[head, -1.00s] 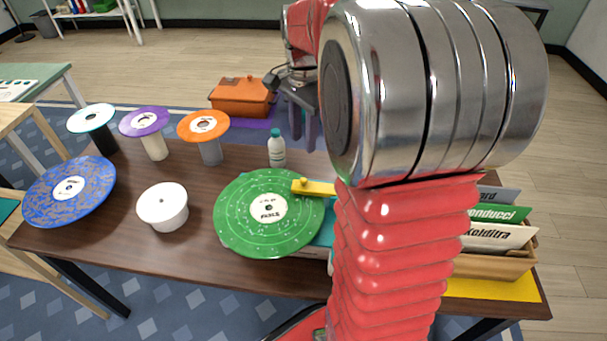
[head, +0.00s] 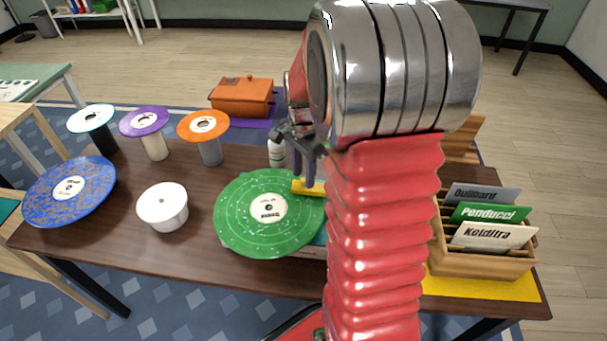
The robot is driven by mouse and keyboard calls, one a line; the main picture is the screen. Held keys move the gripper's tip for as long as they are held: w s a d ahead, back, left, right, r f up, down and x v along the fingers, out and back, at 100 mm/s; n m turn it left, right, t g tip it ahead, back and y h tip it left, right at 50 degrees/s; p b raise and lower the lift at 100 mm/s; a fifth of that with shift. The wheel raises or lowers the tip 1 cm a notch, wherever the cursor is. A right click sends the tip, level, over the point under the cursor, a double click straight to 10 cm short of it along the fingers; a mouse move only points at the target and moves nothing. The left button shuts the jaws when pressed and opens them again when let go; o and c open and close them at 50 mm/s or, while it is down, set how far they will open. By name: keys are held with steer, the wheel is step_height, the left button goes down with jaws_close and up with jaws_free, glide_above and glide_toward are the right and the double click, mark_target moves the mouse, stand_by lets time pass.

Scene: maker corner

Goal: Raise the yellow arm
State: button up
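The yellow arm (head: 309,189) lies over the right edge of the green record (head: 262,228) on the turntable. Its right end is hidden behind my red arm. My gripper (head: 303,178) points down at the yellow arm, with its grey fingers apart and their tips close to it. I cannot tell whether the fingers touch it or straddle it. Only a little of the turntable's teal body (head: 319,238) shows beside my arm.
A white bottle (head: 276,155) stands just behind the gripper. A wooden file box (head: 480,264) stands at right. An orange case (head: 241,97) is behind.

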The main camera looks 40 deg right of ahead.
steer(key=shift+f, duration=0.45)
jaws_close()
stand_by(0.5)
